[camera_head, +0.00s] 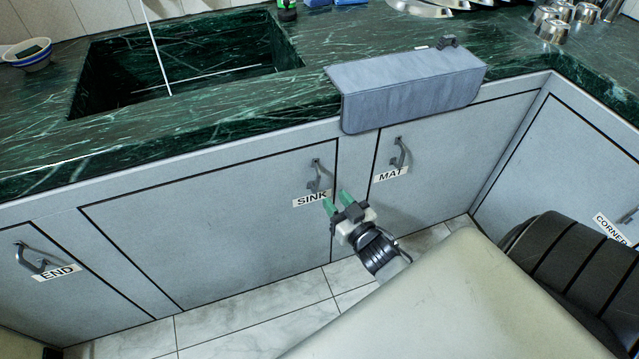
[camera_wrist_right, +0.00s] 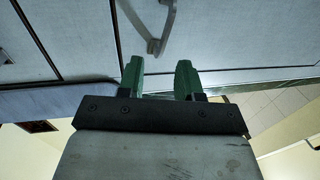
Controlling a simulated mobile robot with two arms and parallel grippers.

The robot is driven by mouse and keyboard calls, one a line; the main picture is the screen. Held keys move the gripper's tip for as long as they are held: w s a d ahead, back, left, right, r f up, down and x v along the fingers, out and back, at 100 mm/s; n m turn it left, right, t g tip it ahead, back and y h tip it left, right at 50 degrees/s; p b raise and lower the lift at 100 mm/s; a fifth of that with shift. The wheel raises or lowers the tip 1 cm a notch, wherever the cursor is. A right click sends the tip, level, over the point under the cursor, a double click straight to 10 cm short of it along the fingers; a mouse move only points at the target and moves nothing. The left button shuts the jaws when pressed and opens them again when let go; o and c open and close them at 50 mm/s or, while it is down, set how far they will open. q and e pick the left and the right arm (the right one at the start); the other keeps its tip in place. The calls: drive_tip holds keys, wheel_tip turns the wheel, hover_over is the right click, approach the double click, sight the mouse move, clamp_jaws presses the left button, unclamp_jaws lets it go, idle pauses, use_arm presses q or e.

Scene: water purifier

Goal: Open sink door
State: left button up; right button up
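The sink door (camera_head: 215,225) is a grey cabinet panel labelled SINK, and it is shut flush with the cabinet front. Its dark curved handle (camera_head: 318,177) sits near the upper right corner, just above the label (camera_head: 311,199). My right gripper (camera_head: 337,202) has green fingertips and is just below and right of the handle. In the right wrist view the gripper (camera_wrist_right: 158,78) is open, with an empty gap between its fingers. A handle (camera_wrist_right: 155,35) shows beyond the fingertips there, apart from them. My left gripper is not in view.
The MAT door (camera_head: 440,165) with its handle (camera_head: 400,154) is close on the right. A grey-blue cover (camera_head: 410,90) hangs over the counter edge above. The END door (camera_head: 60,275) is at far left. The tiled floor (camera_head: 250,325) below is clear.

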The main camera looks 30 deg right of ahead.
sight(320, 183)
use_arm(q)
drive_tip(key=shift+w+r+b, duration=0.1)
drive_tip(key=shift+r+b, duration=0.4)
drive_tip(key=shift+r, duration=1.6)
use_arm(e)
drive_tip(key=shift+w+d+f, duration=0.1)
drive_tip(key=shift+w, duration=3.85)
drive_tip(key=shift+c, duration=0.3)
clamp_jaws()
